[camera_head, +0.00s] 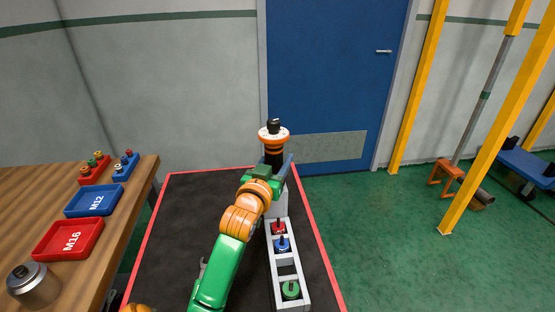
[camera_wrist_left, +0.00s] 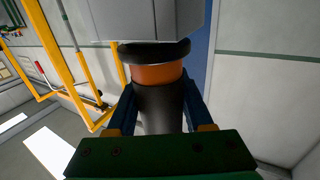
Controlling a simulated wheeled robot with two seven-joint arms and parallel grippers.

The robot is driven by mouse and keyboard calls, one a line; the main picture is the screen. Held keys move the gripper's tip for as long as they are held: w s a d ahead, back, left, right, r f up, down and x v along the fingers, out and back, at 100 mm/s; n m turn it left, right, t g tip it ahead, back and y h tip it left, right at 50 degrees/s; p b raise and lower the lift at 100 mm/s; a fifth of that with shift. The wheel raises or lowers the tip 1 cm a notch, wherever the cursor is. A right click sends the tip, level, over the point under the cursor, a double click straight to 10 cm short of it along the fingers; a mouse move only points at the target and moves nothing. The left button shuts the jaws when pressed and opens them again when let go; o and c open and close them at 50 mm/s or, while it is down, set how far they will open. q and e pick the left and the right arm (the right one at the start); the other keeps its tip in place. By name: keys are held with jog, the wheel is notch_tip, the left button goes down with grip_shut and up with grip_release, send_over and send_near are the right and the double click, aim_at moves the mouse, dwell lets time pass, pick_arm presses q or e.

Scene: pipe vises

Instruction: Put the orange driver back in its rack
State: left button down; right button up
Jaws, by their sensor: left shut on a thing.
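My left gripper (camera_head: 275,171) is shut on the dark body of the orange driver (camera_head: 273,134), which stands upright with an orange-and-white collar and black top. In the left wrist view the gripper's blue fingers (camera_wrist_left: 162,112) flank the black body, and the driver's orange band (camera_wrist_left: 158,76) shows between that body and a black ring. The grey rack (camera_head: 303,295) runs below and nearer than the gripper. It holds a red driver (camera_head: 279,228), a blue driver (camera_head: 283,244) and a green driver (camera_head: 291,290); the slot between blue and green looks empty. My right gripper is out of view.
A grey block (camera_wrist_left: 147,18) is close to the black ring; contact is unclear. The rack is on a black, red-edged surface (camera_head: 190,205). The wooden table at left bears a red M16 tray (camera_head: 50,247), a blue M12 tray (camera_head: 75,208) and a metal canister (camera_head: 33,285).

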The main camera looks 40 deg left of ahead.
pick_arm(q)
jog(key=shift+f, duration=0.25)
dwell(0.3)
jog(key=shift+c, duration=1.1)
grip_release()
jog(key=shift+s, duration=0.1)
jog(key=b+v, duration=0.1)
jog(key=v, duration=0.6)
